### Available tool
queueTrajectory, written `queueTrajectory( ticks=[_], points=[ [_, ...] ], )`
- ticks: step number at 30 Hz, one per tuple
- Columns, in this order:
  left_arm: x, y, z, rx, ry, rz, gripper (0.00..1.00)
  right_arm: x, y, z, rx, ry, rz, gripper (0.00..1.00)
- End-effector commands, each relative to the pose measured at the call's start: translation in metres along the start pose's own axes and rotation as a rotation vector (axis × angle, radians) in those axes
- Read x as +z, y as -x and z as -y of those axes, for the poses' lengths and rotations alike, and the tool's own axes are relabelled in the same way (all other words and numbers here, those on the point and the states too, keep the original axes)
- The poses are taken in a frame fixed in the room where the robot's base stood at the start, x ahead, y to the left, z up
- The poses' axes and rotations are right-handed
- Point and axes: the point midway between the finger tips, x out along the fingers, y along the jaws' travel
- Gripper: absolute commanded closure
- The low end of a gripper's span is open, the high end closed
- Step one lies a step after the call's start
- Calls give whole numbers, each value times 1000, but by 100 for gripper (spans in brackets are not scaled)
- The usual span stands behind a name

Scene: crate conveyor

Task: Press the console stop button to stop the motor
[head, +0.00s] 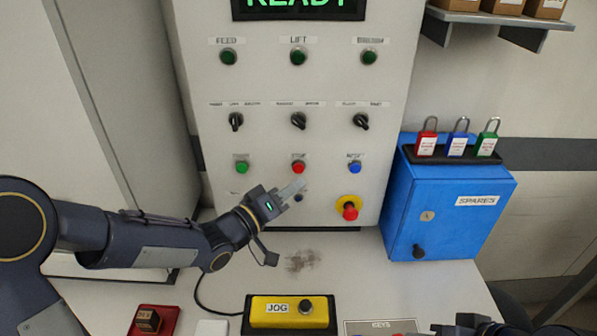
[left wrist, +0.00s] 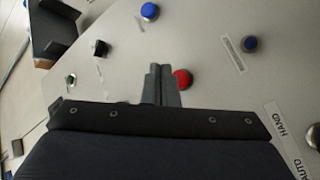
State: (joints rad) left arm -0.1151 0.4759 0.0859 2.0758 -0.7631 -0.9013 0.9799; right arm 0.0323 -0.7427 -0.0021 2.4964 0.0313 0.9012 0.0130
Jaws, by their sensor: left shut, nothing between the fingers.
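The console (head: 265,100) is an upright pale panel with a lit READY display (head: 298,5). Its red stop button (head: 298,167) sits in the lower row, between a green button (head: 242,167) and a blue button (head: 355,167). My left gripper (head: 298,187) is shut and empty, its tips just below the red button. In the left wrist view the shut fingers (left wrist: 157,72) are beside a red button (left wrist: 182,79) and partly overlap it; I cannot tell whether they touch it. A dark part at the lower right edge appears to be my right gripper (head: 475,322); its jaws are unclear.
A red and yellow mushroom button (head: 349,208) is lower right of the tips. Black selector knobs (head: 298,121) are above. A blue spares box (head: 440,205) with padlocks stands right. A yellow JOG box (head: 290,312) lies on the table in front.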

Motion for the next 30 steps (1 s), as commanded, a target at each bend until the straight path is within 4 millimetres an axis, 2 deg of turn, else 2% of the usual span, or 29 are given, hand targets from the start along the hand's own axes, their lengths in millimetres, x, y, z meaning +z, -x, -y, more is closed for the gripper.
queueTrajectory(
  ticks=[10,27,30],
  points=[
    [14,18,-13,0,0,1,100,4,-7,-3,0,0,0,64],
    [13,18,-13,0,-1,0,100,3,-7,-3,0,0,0,64],
    [7,22,-13,-25,-17,-4,100,2,-4,-2,0,0,0,64]
  ],
)
